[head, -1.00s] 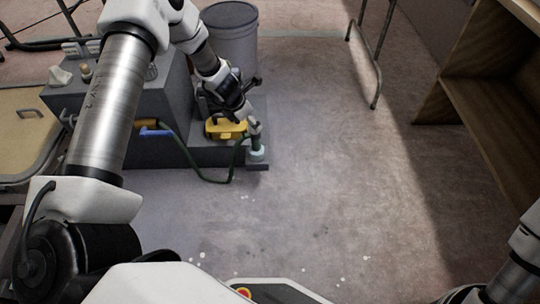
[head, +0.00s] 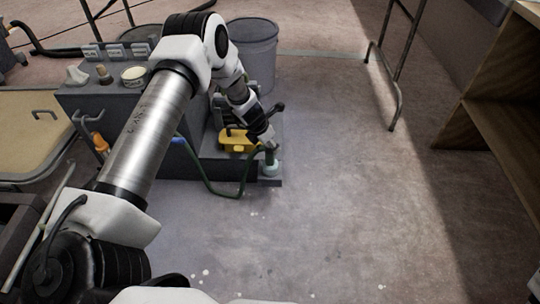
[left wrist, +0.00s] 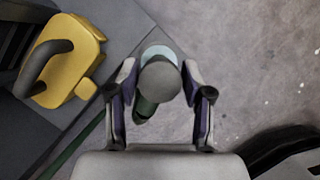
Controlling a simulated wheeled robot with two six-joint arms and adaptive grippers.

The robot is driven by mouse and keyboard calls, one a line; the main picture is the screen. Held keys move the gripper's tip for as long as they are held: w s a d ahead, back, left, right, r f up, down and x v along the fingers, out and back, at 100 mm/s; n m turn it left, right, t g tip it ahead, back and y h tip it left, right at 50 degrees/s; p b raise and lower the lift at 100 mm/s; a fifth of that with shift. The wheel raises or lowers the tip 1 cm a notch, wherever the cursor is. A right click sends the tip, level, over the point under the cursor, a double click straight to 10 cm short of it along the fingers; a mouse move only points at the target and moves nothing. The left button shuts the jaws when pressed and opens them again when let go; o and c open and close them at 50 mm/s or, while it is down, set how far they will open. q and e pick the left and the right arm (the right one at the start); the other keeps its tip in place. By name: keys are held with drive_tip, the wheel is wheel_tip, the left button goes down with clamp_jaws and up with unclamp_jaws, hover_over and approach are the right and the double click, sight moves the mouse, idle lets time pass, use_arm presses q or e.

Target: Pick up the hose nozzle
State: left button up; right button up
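The hose nozzle (head: 270,158) stands upright at the front corner of the low grey step, with a pale teal part at its base and a green hose (head: 222,194) looping from it to the left. In the left wrist view the nozzle (left wrist: 158,80) shows from above as a dark round end with green below. My left gripper (head: 265,142) is over the nozzle's top. Its fingers (left wrist: 160,100) are apart on either side of the nozzle, with visible gaps. My right gripper is not in view.
A yellow object with a dark handle (head: 237,141) stands close left of the nozzle; it also shows in the left wrist view (left wrist: 68,62). A grey bucket (head: 252,55) is behind. A wooden shelf (head: 500,110) is at right. The floor between is clear.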

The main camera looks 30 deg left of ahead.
use_arm(q)
clamp_jaws()
